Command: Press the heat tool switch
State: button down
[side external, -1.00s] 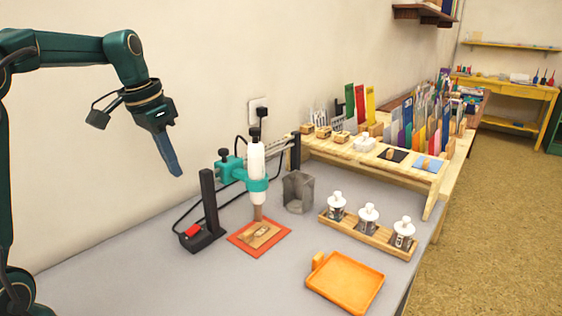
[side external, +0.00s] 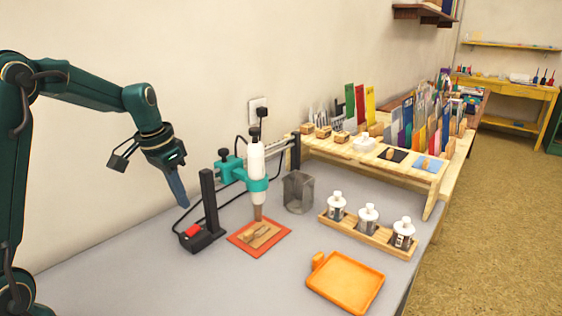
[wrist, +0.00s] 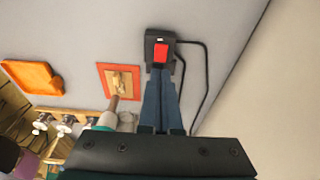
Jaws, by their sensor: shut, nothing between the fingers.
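The heat tool switch is a red rocker (side external: 193,230) on a black base box (side external: 203,240) at the foot of a black post. In the wrist view the red switch (wrist: 161,53) lies just beyond my fingertips. The heat tool (side external: 257,165), white with a teal clamp, hangs nozzle down over a wooden piece on an orange-red mat (side external: 240,238). My gripper (side external: 184,204) is shut and empty, its blue fingers pointing down, above and slightly left of the switch. It also shows in the wrist view (wrist: 159,72). The fingers look apart from the switch.
A black post (side external: 210,200) stands close beside the switch, and a black cable runs behind it to the wall. A grey cup (side external: 298,193), a wooden rack of bottles (side external: 380,238) and an orange tray (side external: 345,283) stand to the right. The front left of the table is clear.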

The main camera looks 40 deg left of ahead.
aim_at(189, 233)
jog(key=x, duration=0.6)
jog(key=shift+w+f, duration=0.1)
jog(key=shift+f, duration=0.15)
jog(key=shift+w+f, duration=0.15)
jog(key=shift+f, duration=0.05)
jog(key=shift+s+f, duration=0.1)
jog(key=shift+s, duration=0.1)
jog(key=shift+s+f, duration=0.1)
jog(key=shift+s, duration=0.7)
jog(key=v, duration=1.4)
